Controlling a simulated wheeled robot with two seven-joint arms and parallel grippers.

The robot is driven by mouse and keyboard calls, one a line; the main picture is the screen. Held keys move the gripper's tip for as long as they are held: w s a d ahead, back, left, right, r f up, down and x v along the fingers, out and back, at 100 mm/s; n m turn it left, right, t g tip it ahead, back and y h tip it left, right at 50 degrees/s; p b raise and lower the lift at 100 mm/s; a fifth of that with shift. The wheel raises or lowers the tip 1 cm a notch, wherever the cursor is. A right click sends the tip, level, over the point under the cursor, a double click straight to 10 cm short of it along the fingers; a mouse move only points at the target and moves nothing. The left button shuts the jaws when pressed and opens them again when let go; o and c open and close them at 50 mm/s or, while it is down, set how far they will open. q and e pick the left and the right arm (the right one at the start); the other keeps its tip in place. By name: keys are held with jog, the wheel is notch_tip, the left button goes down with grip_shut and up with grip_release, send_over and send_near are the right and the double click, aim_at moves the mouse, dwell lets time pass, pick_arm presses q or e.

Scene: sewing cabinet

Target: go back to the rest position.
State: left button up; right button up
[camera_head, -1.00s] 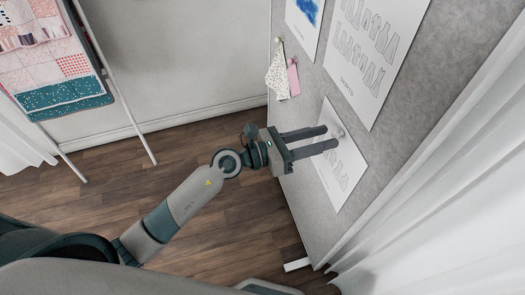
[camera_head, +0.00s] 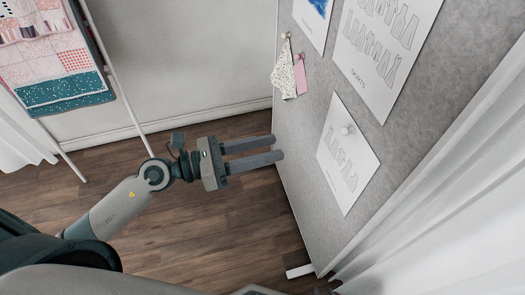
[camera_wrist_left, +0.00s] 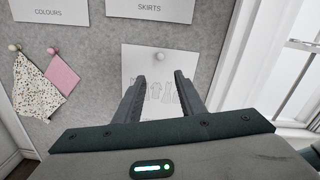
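My left gripper (camera_head: 280,160) is open and empty in the head view, its two fingers apart and pointing right toward the grey pinboard (camera_head: 292,205). Its fingertips are near the board's left edge. In the left wrist view the left gripper (camera_wrist_left: 158,80) shows both fingers spread with nothing between them. Beyond them a white sheet (camera_wrist_left: 205,65) hangs on the board under a round pin (camera_wrist_left: 160,58). The same sheet (camera_head: 345,170) shows in the head view, right of the fingers. My right gripper is in neither view.
Pink and patterned fabric swatches (camera_head: 301,74) hang on the board. A rack with folded quilts (camera_head: 62,60) stands at the upper left. A white curtain (camera_head: 440,235) is at the lower right. Wooden floor (camera_head: 235,220) lies open below my arm.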

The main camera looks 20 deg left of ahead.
pick_arm(q)
jog(key=shift+s+a, duration=0.15)
jog(key=shift+a, duration=0.1)
dwell(0.4)
jog(key=w+a+f+n+t+y, duration=0.2)
jog(key=w+a+f+n, duration=0.1)
jog(key=f+n, duration=0.5)
jog(key=w+a+f+n+t+y, duration=0.2)
jog(key=w+f+n+t, duration=0.15)
jog(key=f+n, duration=0.4)
jog(key=s+a+f+n+y, duration=0.1)
jog(key=a+f+n+y, duration=0.15)
jog(key=f+n, duration=0.45)
jog(key=a+f+n+y, duration=0.1)
jog(key=f+n+y, duration=0.2)
jog(key=f+n, duration=0.35)
jog(key=s+d+f+n+g+y, duration=0.2)
jog(key=s+f+n, duration=0.4)
jog(key=s+f, duration=0.4)
jog(key=s+d+f+n+g+y, duration=0.1)
jog(key=s+f+n+g, duration=0.4)
jog(key=s+f, duration=0.6)
notch_tip(320, 180, down, 8)
jog(key=shift+d+f+n+y, duration=0.15)
jog(key=shift+d+n+y, duration=0.2)
jog(key=shift+n, duration=0.75)
